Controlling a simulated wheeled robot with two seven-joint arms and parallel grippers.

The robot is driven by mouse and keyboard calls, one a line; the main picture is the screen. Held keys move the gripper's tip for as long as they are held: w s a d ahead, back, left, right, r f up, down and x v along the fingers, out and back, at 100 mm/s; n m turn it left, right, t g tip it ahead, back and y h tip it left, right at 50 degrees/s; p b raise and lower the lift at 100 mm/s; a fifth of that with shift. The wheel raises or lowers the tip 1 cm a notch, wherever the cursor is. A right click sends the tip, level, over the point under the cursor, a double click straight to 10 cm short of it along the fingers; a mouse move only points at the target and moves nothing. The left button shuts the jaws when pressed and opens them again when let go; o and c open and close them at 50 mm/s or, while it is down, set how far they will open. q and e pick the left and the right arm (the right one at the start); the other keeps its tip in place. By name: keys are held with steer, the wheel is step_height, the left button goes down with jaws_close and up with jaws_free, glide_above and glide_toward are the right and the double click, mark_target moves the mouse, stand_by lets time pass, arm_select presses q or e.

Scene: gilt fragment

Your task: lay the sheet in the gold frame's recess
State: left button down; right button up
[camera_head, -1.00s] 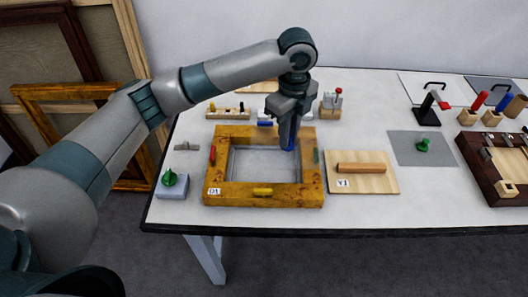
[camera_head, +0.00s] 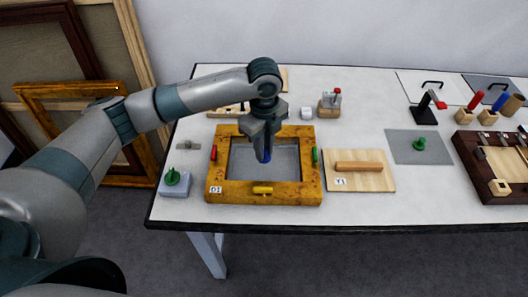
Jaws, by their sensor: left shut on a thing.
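The gold frame (camera_head: 312,180), labelled D1, lies flat on the table with a grey recess in its middle. Red (camera_head: 213,153), green (camera_head: 314,156) and yellow (camera_head: 263,190) tabs sit on its left, right and front sides. My left gripper (camera_head: 263,150) points down over the middle of the recess. It is shut on a small blue piece (camera_head: 264,156), which looks like a handle. A clear sheet under it cannot be made out surely; its edges and height are unclear. The gripper hides part of the frame's back side. My right gripper is out of view.
A wooden board (camera_head: 376,183) labelled Y1, with a bar handle, lies close right of the frame. A grey block with a green knob (camera_head: 173,178) stands at left. Small fixtures (camera_head: 329,104) stand behind. A grey mat (camera_head: 400,148) and a dark tray (camera_head: 480,180) lie further right.

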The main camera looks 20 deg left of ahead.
arm_select(q)
steer(key=shift+f, duration=1.2)
steer(key=shift+f, duration=0.1)
steer(key=c, duration=1.6)
jaws_free()
steer(key=shift+r, duration=0.55)
step_height(320, 180, up, 10)
steer(key=b, duration=0.2)
steer(key=shift+b, duration=0.4)
steer(key=shift+r, duration=0.6)
